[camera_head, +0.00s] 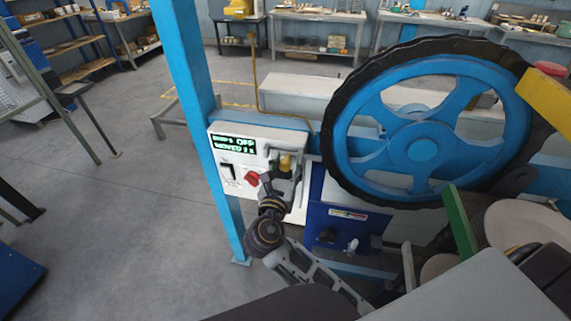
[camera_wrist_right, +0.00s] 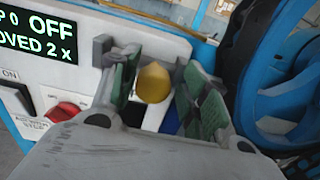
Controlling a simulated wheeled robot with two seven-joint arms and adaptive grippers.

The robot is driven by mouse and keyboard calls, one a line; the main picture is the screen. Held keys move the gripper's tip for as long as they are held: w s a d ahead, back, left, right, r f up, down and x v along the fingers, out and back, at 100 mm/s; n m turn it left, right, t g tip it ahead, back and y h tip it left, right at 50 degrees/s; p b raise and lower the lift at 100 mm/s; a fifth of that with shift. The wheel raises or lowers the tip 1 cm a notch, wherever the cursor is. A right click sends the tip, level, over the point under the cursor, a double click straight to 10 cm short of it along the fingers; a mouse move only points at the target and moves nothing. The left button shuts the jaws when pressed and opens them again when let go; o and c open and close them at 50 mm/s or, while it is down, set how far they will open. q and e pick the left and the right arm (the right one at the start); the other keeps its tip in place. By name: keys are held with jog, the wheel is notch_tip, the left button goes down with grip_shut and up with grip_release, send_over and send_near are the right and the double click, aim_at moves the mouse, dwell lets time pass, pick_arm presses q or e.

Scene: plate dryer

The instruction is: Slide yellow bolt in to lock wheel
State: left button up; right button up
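The yellow bolt (camera_wrist_right: 153,83) shows in the right wrist view as a rounded yellow end between the two green-padded fingers of my right gripper (camera_wrist_right: 160,92). Gaps show on both sides of it, so the fingers are apart and around it. In the head view the bolt (camera_head: 286,163) is a small yellow spot at the white control panel, with my right gripper (camera_head: 284,172) at it. The blue spoked wheel (camera_head: 423,143) with its black rim stands just right of the panel. The bolt's far end is hidden. My left gripper is not in view.
The white control panel (camera_head: 232,183) carries a display reading OFF, a black switch (camera_head: 228,173) and a red knob (camera_head: 251,179) close left of my gripper. A blue post (camera_head: 187,75) rises at the panel's left. A blue box (camera_head: 345,214) sits below right.

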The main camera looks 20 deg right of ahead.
jog(key=shift+a, duration=0.2)
jog(key=v, duration=0.7)
jog(key=shift+s, duration=0.2)
dwell(0.6)
